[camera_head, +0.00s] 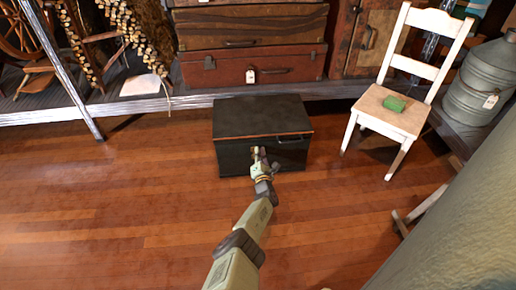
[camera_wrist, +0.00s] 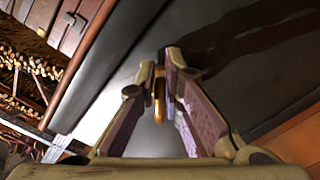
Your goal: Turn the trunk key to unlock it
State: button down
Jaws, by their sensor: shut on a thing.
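The trunk (camera_head: 240,115) is a black box with a brown-edged lid, standing on the wooden floor. Its lid is down. My gripper (camera_head: 258,153) is at the middle of the trunk's front face, just under the lid edge. In the wrist view, the trunk's dark face (camera_wrist: 235,60) fills the background. The key (camera_wrist: 159,100) is a small brass-coloured piece between my fingertips, and my gripper is shut on it. The fingers hide part of the key and the lock, so whether the key sits in the lock cannot be told.
A white chair (camera_head: 415,77) with a green item (camera_head: 395,103) on its seat stands to the right. A raised platform with suitcases (camera_head: 225,68) is behind the trunk. A metal can (camera_head: 480,85) is at the far right. The floor to the left is clear.

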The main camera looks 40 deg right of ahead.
jog(key=m, duration=0.4)
jog(key=shift+d+f+m, duration=0.2)
jog(key=shift+f+m, duration=0.1)
jog(key=shift+f, duration=0.05)
jog(key=shift+s+f+m, duration=0.1)
jog(key=shift+f+m, duration=0.05)
jog(key=shift+m, duration=0.65)
jog(key=shift+f+m, duration=0.1)
jog(key=shift+m, duration=1)
jog(key=c, duration=1.7)
grip_release()
